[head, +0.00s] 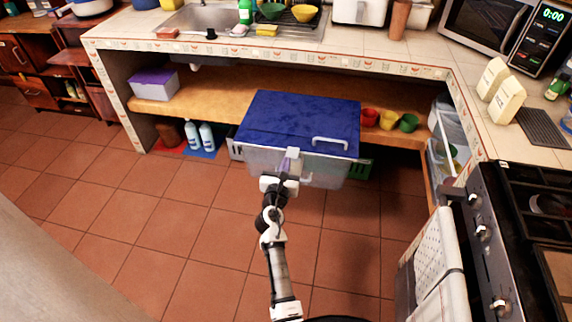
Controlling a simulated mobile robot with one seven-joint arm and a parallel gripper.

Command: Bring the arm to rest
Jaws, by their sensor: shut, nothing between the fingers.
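My arm (279,262) reaches forward from the bottom middle of the head view, over the tiled floor. My gripper (291,158) is at its far end and is shut with nothing in it. It is in front of a translucent bin (260,160) with a blue lid (295,115). The gripper overlaps the bin's front face in the picture; I cannot tell whether it touches. The bin's white handle (330,141) is to the right of the gripper and apart from it.
The bin sticks out from a wooden shelf (225,95) under the tiled counter (400,60). A stove (490,230) with a hanging towel (435,240) stands at right. Bottles (207,136) stand on the floor at left. The floor (150,220) at left is clear.

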